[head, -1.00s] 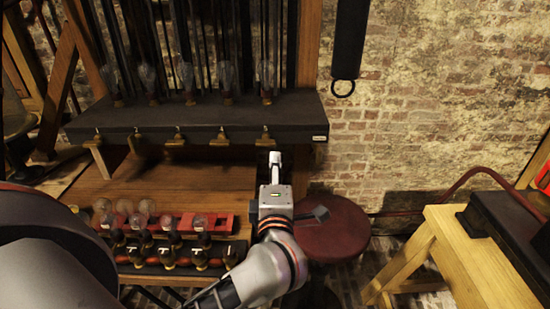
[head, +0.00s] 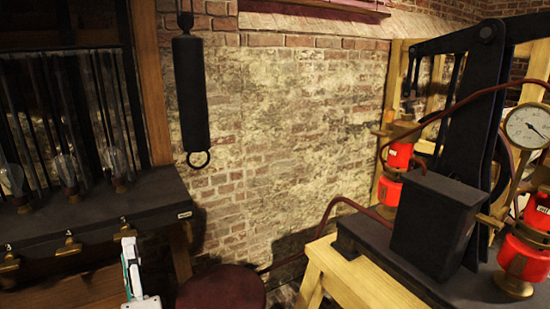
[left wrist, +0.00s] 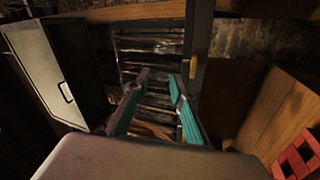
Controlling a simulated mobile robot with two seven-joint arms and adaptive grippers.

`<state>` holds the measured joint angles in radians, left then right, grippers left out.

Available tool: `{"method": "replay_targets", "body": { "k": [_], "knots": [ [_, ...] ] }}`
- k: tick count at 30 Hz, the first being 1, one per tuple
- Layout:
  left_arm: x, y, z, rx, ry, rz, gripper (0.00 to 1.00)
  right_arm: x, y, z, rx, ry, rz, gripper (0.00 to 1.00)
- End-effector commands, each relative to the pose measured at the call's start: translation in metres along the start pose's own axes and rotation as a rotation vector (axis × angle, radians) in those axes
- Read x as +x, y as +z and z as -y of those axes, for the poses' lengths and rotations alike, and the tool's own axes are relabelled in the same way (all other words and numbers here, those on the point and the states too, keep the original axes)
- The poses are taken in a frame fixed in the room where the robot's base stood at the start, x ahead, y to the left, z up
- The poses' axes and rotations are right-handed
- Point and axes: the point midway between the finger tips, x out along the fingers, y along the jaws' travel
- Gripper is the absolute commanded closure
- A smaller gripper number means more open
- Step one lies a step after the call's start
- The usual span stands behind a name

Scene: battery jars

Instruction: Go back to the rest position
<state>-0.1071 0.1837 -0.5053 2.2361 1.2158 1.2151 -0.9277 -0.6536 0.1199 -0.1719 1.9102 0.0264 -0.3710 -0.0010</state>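My left gripper (head: 128,250) shows at the bottom left of the head view, pointing up, in front of the dark shelf (head: 120,211). In the left wrist view its two teal-sided fingers (left wrist: 160,78) stand apart with nothing between them. Only its upper end shows in the head view; the rest is below the picture. My right gripper is in neither view.
A dark red round stool (head: 222,290) stands just right of my left gripper. A black cylinder with a ring (head: 192,90) hangs on the brick wall. A yellow wooden bench (head: 350,280) with a black machine stands right. A red rack (left wrist: 297,160) shows in the wrist view.

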Motion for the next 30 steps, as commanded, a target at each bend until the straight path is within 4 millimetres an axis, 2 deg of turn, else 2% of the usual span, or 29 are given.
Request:
{"method": "replay_targets", "body": {
  "k": [2, 5, 8, 11, 12, 16, 20, 21, 24, 27, 30],
  "knots": [
    [-0.011, 0.008, -0.004, 0.12, 0.114, 0.04, 0.76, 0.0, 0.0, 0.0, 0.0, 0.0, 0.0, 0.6],
    [-0.032, 0.032, -0.003, 0.279, 0.248, 0.135, 0.76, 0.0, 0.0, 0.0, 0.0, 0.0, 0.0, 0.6],
    [-0.061, 0.064, 0.015, 0.45, 0.346, 0.277, 0.76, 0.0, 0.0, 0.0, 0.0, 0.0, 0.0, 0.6],
    [-0.097, 0.098, 0.054, 0.629, 0.399, 0.455, 0.76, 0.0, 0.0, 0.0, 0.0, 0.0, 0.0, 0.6],
    [-0.113, 0.109, 0.073, 0.697, 0.408, 0.53, 0.76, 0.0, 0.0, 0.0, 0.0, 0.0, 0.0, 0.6],
    [-0.164, 0.13, 0.144, 0.898, 0.395, 0.76, 0.76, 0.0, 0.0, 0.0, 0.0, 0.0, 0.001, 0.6],
    [-0.214, 0.128, 0.219, 1.074, 0.334, 0.971, 0.76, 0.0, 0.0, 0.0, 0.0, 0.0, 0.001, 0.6],
    [-0.229, 0.124, 0.241, 1.124, 0.31, 1.031, 0.76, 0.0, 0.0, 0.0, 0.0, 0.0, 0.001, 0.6],
    [-0.261, 0.107, 0.288, 1.234, 0.244, 1.158, 0.76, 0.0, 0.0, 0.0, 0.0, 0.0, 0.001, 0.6],
    [-0.285, 0.089, 0.324, 1.32, 0.185, 1.251, 0.76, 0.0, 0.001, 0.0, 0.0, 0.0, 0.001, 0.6],
    [-0.301, 0.075, 0.345, 1.374, 0.143, 1.309, 0.76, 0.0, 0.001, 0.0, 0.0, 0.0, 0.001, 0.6]
  ]
}}
